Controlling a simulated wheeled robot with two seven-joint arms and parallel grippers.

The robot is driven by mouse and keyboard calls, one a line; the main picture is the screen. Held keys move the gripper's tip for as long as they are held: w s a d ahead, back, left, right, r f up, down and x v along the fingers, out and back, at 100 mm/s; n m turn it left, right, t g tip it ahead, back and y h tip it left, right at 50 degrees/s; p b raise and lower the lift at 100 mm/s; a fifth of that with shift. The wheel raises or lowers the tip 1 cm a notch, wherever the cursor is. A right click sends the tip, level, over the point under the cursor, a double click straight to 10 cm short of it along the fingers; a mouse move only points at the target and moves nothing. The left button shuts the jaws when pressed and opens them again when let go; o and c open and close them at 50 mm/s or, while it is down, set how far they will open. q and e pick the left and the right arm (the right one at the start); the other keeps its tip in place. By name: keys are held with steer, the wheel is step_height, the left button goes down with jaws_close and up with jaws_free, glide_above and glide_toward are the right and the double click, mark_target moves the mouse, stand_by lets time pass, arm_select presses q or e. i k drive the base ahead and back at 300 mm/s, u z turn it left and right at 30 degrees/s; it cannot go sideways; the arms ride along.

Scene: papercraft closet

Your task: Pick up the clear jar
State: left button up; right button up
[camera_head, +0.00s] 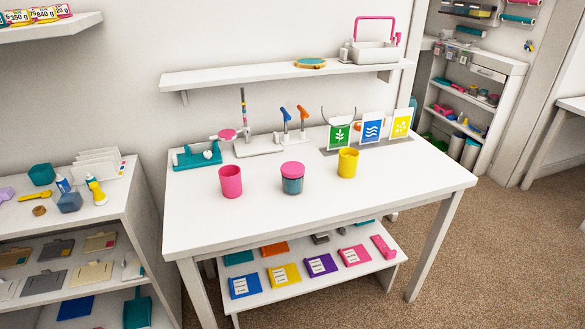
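A jar (292,178) stands upright near the middle of the white table (390,196). Its see-through body looks teal, and it has a pink lid. A pink cup (230,182) stands to its left and a yellow cup (348,163) to its right, both apart from it. Neither of my grippers shows in the head view.
Behind the jar are a teal tool (197,157), a stand with a pink part (228,134) and picture cards (371,128). A wall shelf (250,78) hangs above the table. A lower shelf (322,283) holds several coloured packets. The table's front strip is clear.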

mark_target(290, 186)
steer(key=z, duration=0.8)
steer(key=i, duration=0.65)
steer(key=u, duration=0.55)
